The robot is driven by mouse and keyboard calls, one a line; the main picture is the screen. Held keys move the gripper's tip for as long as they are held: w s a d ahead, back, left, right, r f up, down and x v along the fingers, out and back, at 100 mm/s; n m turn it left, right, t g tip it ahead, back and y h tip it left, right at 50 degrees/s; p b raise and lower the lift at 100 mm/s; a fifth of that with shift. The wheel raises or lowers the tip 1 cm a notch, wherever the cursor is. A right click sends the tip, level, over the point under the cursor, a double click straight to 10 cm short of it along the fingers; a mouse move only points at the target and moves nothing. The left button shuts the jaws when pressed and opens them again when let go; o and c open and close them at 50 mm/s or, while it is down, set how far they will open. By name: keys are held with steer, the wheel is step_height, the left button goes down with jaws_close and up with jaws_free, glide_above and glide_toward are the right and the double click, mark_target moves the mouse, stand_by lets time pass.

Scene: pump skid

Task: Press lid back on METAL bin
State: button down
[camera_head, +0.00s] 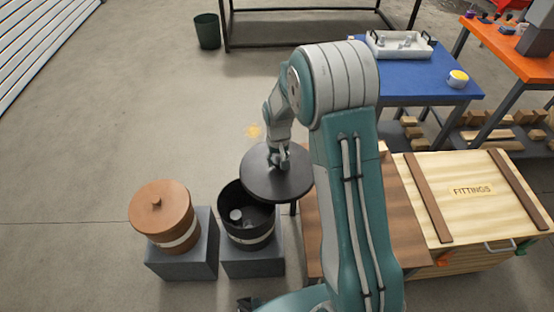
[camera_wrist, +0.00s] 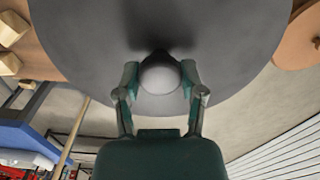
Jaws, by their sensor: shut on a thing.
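The dark round lid (camera_head: 262,184) is held level by its knob in my gripper (camera_head: 279,162). In the wrist view the two fingers (camera_wrist: 160,78) close on both sides of the round grey knob (camera_wrist: 160,75), and the lid (camera_wrist: 90,35) fills the upper middle. The open black bin (camera_head: 246,235) with a pale label band stands on a grey block. The lid is above the bin and off to its right, covering part of its right rim. Light-coloured items show inside the bin. Its label is too small to read.
A brown bin with its lid on (camera_head: 165,212) stands on a block (camera_head: 182,256) to the left. A wooden FITTINGS crate (camera_head: 470,205) is at the right. A blue table (camera_head: 415,78) and an orange table (camera_head: 510,50) stand behind. The floor at left is clear.

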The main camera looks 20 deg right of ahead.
steer(key=w+a+f+m, duration=0.2)
steer(key=a+f, duration=0.3)
steer(key=f, duration=0.5)
steer(key=w+a+f+m, duration=0.1)
steer(key=w+a+f, duration=0.1)
steer(key=a+f, duration=0.4)
steer(key=shift+a+f+m, duration=0.2)
steer(key=shift+f+m, duration=0.2)
steer(key=shift+f, duration=2)
stand_by(0.4)
steer(key=shift+c, duration=0.6)
jaws_free()
steer(key=shift+o, duration=0.6)
